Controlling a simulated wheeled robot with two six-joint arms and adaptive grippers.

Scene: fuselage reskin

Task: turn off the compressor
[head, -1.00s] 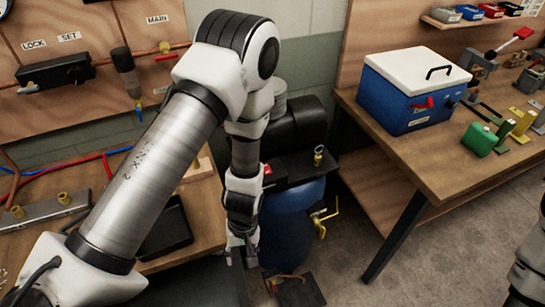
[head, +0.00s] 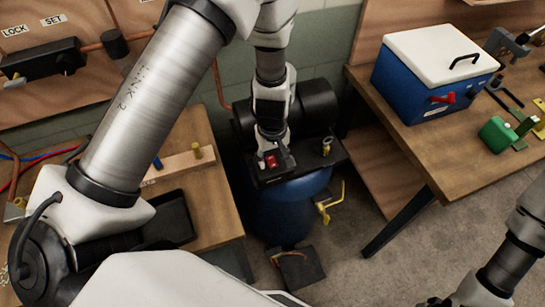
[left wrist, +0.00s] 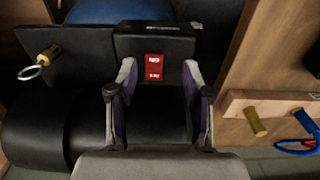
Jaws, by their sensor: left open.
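The compressor has a blue tank (head: 285,210) and a black top plate, and stands on the floor between two benches. Its red switch (head: 271,161) sits in a black box on the plate. In the left wrist view the red switch (left wrist: 154,67) has white lettering on both halves. My left gripper (head: 272,138) points down above the switch. In the left wrist view its open fingers (left wrist: 158,75) appear on either side of the switch, empty. I cannot tell whether they touch the box. My right arm is at the lower right, its gripper mostly cut off by the bottom edge.
A brass fitting with a ring (left wrist: 38,62) stands on the plate beside the switch. A yellow valve handle (head: 330,200) sticks out from the tank. The left bench (head: 215,205) and the right bench (head: 430,160), with a blue cooler (head: 415,90), flank the compressor. A dark pedal-like block (head: 298,268) lies on the floor.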

